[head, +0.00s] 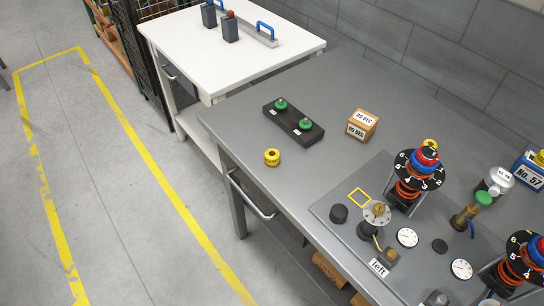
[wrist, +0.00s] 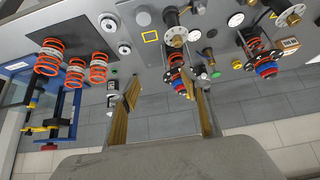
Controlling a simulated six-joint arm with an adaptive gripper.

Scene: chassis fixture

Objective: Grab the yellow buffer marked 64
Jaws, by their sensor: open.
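A small round yellow buffer (head: 272,157) sits on the grey bench top, left of the wooden block in the head view. It has dark markings on its side, too small to read as 64. Another yellow piece (head: 430,144) shows at the top of a spring stack (head: 408,182) with a numbered black dial. My gripper (wrist: 160,83) shows only in the wrist view. Its two fingers are wide apart with nothing between them. A small yellow round piece (wrist: 237,65) shows right of the fingers there; I cannot tell which one it is.
A black holder (head: 293,124) with two green knobs and a wooden date block (head: 362,124) stand on the bench. The grey fixture plate (head: 335,225) carries gauges, knobs and spring stacks. A white table (head: 180,40) stands behind. Orange springs (wrist: 75,72) show in the wrist view.

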